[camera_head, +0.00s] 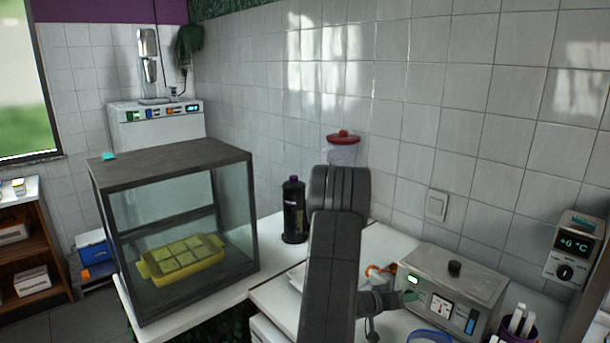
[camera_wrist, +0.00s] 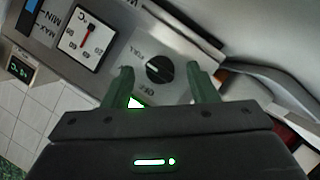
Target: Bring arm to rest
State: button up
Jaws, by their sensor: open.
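My arm (camera_head: 335,255) rises in the middle of the head view and hides part of the counter behind it. My gripper (camera_wrist: 161,78) is open in the wrist view, its two green fingers apart with nothing held between them. A black knob (camera_wrist: 160,70) marked FULL and OFF shows between the fingers, on the panel of a grey metal appliance. I cannot tell whether the fingers touch the panel. In the head view the appliance (camera_head: 460,278) stands at the right, just beside the gripper end of my arm.
A glass case (camera_head: 170,155) with a yellow tray (camera_head: 150,268) stands at the left. A dark bottle (camera_head: 294,210) and a red-lidded container (camera_head: 342,152) stand behind my arm. A blue-rimmed bowl (camera_head: 430,336) and a holder (camera_head: 517,327) are near the front right. The tiled wall closes the back.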

jog(key=shift+a+n+g+h+p, duration=0.1)
jog(key=shift+n+g+h+p, duration=0.4)
jog(key=shift+n, duration=0.6)
jog(key=v, duration=0.3)
jog(key=b+v, duration=0.1)
jog(key=v, duration=0.3)
jog(key=b+v, duration=0.1)
jog(key=v, duration=0.2)
jog(key=shift+s+a+f, duration=0.15)
jog(key=shift+s+a, duration=0.1)
jog(key=shift+a, duration=0.1)
